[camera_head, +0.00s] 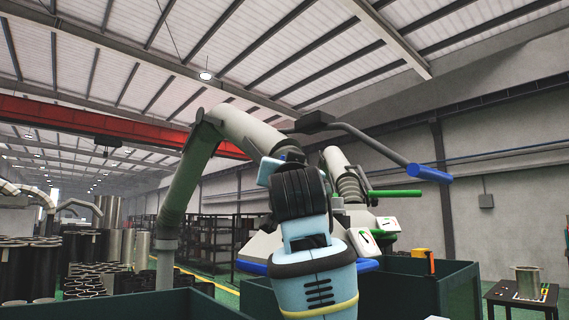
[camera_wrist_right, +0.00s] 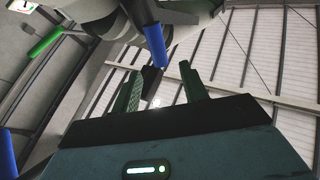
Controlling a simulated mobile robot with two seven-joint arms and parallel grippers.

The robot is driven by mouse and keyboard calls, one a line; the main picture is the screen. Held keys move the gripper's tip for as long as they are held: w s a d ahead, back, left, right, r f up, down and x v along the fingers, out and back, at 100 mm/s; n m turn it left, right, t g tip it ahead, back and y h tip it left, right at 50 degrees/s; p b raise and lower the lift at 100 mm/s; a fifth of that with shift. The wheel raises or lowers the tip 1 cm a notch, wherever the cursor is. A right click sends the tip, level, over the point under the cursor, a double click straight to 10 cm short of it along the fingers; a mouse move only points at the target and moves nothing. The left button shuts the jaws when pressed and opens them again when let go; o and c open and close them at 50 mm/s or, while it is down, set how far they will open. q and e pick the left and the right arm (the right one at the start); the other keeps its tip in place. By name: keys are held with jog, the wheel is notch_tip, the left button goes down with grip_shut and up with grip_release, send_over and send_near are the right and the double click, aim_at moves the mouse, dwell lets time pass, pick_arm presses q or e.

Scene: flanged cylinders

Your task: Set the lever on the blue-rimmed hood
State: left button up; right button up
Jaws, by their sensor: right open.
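The hood stands at the centre of the head view, pale grey with a blue rim (camera_head: 368,265). A grey lever arm reaches right from its top and ends in a blue handle (camera_head: 430,173). My right arm covers much of the hood, and I cannot make out its fingertips there. In the right wrist view, my right gripper (camera_wrist_right: 163,88) is open. A blue handle (camera_wrist_right: 154,38) comes down from the top, its lower end appearing between the two fingers. Contact cannot be told. My left gripper is not in view.
A thick grey duct (camera_head: 180,185) rises at left. Dark green panels (camera_head: 455,290) stand low around the hood. A small table (camera_head: 525,297) is at right.

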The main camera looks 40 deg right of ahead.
jog(key=shift+x, duration=3.85)
jog(key=shift+f, duration=0.1)
jog(key=shift+c, duration=0.3)
grip_shut()
